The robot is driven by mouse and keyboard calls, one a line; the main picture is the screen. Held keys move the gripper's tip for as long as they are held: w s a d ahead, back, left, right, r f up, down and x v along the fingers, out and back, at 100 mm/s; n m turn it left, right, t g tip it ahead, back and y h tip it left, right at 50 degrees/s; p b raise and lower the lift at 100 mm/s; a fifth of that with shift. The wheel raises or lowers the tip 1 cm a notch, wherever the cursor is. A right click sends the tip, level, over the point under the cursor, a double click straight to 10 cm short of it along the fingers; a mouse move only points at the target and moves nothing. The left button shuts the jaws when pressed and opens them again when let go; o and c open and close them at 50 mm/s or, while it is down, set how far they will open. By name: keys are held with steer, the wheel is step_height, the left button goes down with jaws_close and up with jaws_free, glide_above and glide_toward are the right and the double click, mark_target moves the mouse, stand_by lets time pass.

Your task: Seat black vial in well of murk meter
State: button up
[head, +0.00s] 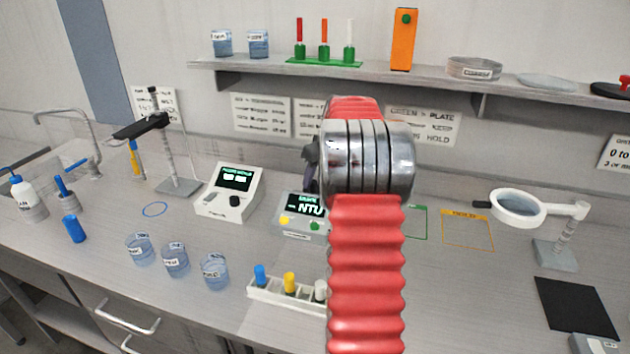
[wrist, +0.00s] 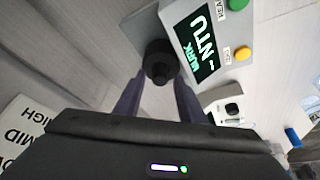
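The murk meter (head: 301,216) is a grey box with a green "NTU" screen and yellow and green buttons, partly behind my arm in the head view. In the wrist view its screen (wrist: 203,45) is at upper right. The black vial (wrist: 158,62) is between the two fingers of my gripper (wrist: 158,88), which look closed on its sides. The vial is beside the screen, at the meter's edge. Its lower end and the well are hidden, so I cannot tell whether it is in the well. My arm hides the vial in the head view.
A white rack (head: 270,291) with blue-, yellow- and white-capped vials stands in front of the meter. A second white meter (head: 229,192) is to its left. Several beakers (head: 175,260) stand at front left. A magnifier (head: 517,207) is at right. A shelf (head: 430,80) runs above.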

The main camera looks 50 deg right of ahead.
steer(key=v, duration=1)
steer(key=shift+r, duration=0.2)
steer(key=shift+s, duration=0.15)
steer(key=s+a+r, duration=0.2)
steer(key=a, duration=1.2)
steer(key=s+a+r, duration=0.2)
steer(key=a+r, duration=0.1)
steer(key=a, duration=1.1)
steer(key=s+a+f, duration=0.3)
steer(key=s+a, duration=0.2)
steer(key=a, duration=0.1)
steer(key=s+a+f+n, duration=0.1)
steer(key=s+a+f, duration=0.1)
steer(key=s+a, duration=0.4)
steer(key=s+a+f+t, duration=0.1)
steer(key=s+a+f, duration=0.2)
steer(key=s+a, duration=0.3)
steer(key=shift+s+a+f+n+y, duration=0.2)
steer(key=shift+f+n+y, duration=0.1)
steer(key=shift+f, duration=0.1)
